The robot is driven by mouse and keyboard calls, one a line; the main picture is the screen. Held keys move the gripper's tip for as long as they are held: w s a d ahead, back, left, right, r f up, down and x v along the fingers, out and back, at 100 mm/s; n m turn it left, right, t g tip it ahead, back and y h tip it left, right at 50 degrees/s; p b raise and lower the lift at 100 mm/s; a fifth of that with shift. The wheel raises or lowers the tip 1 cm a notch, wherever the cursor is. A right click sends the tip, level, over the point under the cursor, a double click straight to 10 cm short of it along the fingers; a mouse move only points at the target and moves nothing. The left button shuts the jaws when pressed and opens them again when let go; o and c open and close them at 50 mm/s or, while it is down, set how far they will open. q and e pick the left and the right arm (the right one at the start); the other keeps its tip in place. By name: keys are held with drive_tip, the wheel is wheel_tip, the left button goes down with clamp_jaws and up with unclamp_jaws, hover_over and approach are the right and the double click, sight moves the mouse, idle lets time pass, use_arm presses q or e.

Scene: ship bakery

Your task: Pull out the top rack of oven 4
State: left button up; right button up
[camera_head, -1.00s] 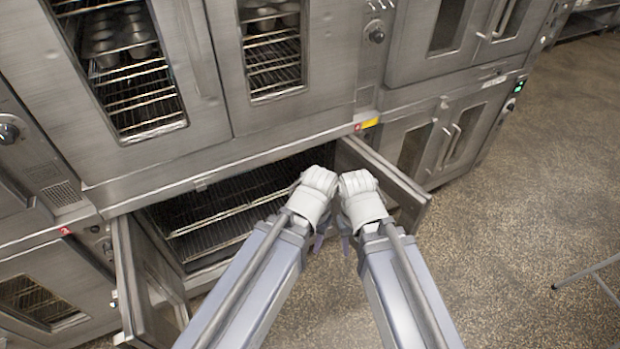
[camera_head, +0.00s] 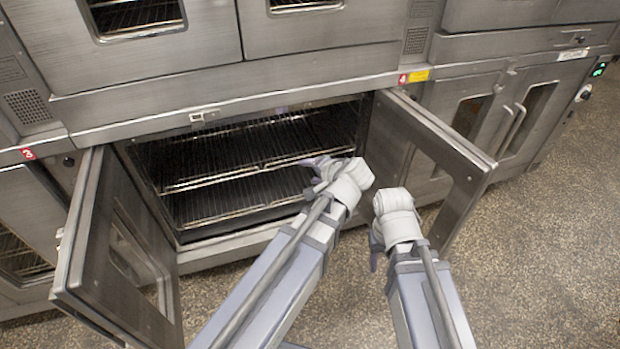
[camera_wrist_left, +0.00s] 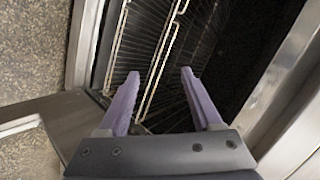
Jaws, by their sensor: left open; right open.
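Oven 4, with a red tag at its upper right, stands open at low level. Its top rack (camera_head: 240,150) is a wire shelf pushed inside, with a bright front rail; a lower rack (camera_head: 235,196) lies beneath it. My left gripper (camera_head: 318,162) is at the right part of the opening, near the top rack's front rail. In the left wrist view its purple fingers (camera_wrist_left: 157,85) are apart with nothing gripped, and rack rails (camera_wrist_left: 150,50) show beyond them. My right gripper (camera_head: 376,255) is outside, before the right door; its fingers are mostly hidden.
The left door (camera_head: 118,255) and right door (camera_head: 432,150) of the oven are swung open, flanking the opening. Another oven (camera_head: 310,40) sits above, with closed doors. Closed ovens stand at both sides. Speckled floor (camera_head: 560,260) is clear at the right.

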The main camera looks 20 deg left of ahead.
use_arm(q)
drive_tip(key=w+a+f+m+t+y+b, duration=0.1)
drive_tip(key=w+f+m+t+b, duration=0.5)
drive_tip(key=w+f+b, duration=0.6)
drive_tip(key=t+y+b, duration=0.1)
drive_tip(key=t+b, duration=0.1)
drive_tip(key=b, duration=0.9)
drive_tip(key=shift+w+f, duration=0.15)
drive_tip(key=shift+f, duration=0.1)
drive_tip(key=shift+a, duration=0.1)
drive_tip(key=x, duration=0.7)
drive_tip(key=shift+w+a, duration=0.25)
drive_tip(key=shift+w, duration=0.05)
clamp_jaws()
